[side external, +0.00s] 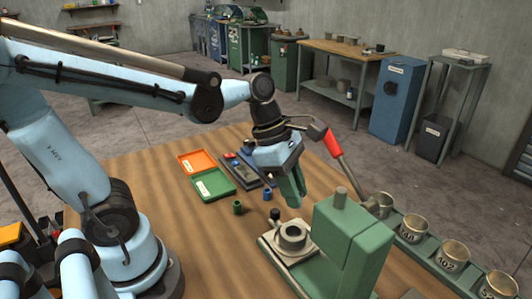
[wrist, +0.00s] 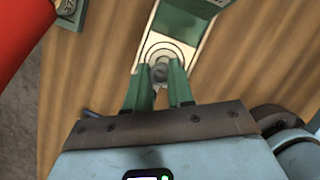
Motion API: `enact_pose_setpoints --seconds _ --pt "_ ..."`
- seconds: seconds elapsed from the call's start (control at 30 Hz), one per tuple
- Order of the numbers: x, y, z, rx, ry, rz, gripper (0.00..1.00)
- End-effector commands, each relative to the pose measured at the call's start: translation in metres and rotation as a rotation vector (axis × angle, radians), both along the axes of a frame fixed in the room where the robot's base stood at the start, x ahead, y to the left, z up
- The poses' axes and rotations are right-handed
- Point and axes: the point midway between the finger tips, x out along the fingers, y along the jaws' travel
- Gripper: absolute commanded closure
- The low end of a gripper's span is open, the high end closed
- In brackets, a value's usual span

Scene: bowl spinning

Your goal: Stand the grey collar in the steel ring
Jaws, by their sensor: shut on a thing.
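The steel ring (side external: 292,236) sits on the pale bed of the green machine. It also shows in the wrist view (wrist: 168,48), just past my fingertips. My gripper (side external: 297,202) points down above and slightly behind the ring in the side view, apart from it. In the wrist view my gripper (wrist: 160,75) has its green fingers shut on a small grey piece, the grey collar (wrist: 159,73). The fingers hide much of the collar, and it overlaps the ring's near part in that view. I cannot make out the collar in the side view.
The green machine (side external: 345,245) stands in front of the ring, with a red-handled lever (side external: 340,160) leaning close to my wrist. A rack of metal bowls (side external: 452,255) is at right. A green cup (side external: 237,207), a blue cup (side external: 267,194) and trays (side external: 212,184) lie to the left.

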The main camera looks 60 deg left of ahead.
Motion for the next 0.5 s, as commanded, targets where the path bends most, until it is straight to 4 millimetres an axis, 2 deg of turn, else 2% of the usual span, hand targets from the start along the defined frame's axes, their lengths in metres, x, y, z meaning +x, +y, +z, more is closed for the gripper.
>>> enact_pose_setpoints --seconds 0.27,0.5 --pt "0.000 0.000 -0.013 0.000 0.000 0.000 1.00" --pt "0.000 0.000 -0.032 0.000 0.000 0.000 1.00"
